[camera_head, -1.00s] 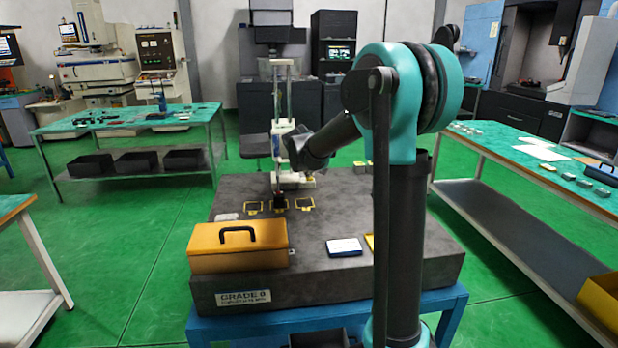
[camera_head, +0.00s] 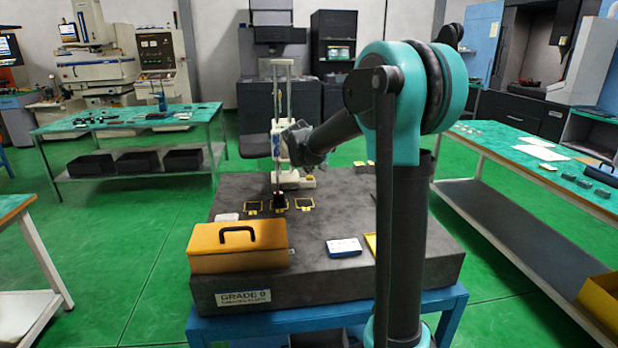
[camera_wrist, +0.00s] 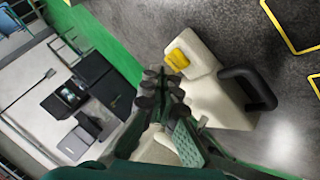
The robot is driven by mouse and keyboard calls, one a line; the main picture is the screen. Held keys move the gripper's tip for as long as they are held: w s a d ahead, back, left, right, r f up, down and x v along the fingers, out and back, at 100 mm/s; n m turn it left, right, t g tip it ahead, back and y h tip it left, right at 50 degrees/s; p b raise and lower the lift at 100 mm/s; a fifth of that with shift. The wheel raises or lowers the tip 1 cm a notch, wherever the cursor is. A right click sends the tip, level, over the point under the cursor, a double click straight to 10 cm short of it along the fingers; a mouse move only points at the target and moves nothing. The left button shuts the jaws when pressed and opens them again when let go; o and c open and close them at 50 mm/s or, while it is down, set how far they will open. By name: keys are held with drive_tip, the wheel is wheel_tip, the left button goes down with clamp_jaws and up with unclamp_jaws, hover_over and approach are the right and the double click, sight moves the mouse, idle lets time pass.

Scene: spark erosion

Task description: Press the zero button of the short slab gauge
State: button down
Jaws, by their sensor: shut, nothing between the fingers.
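A pale gauge (camera_head: 296,181) with a tall thin column stands upright on the dark stone slab (camera_head: 345,201) in the head view. In the wrist view its cream body (camera_wrist: 212,98) shows close by, with a yellow raised part (camera_wrist: 178,60) on one end and a black loop handle (camera_wrist: 252,90) on its side. I cannot read any label, so I cannot tell if the yellow part is the zero button. My gripper (camera_wrist: 160,88) is shut and empty, beside the cream body and left of the yellow part. In the head view my gripper (camera_head: 297,143) overlaps the gauge column.
An orange case (camera_head: 215,262) with a black handle sits at the slab's front left. A blue-and-white box (camera_head: 344,247) lies at the front. Yellow square outlines (camera_head: 304,204) mark the slab before the gauge. Benches stand left and right.

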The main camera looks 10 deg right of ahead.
sight(309, 177)
drive_tip(key=shift+r, duration=2.8)
drive_tip(key=shift+s, duration=0.1)
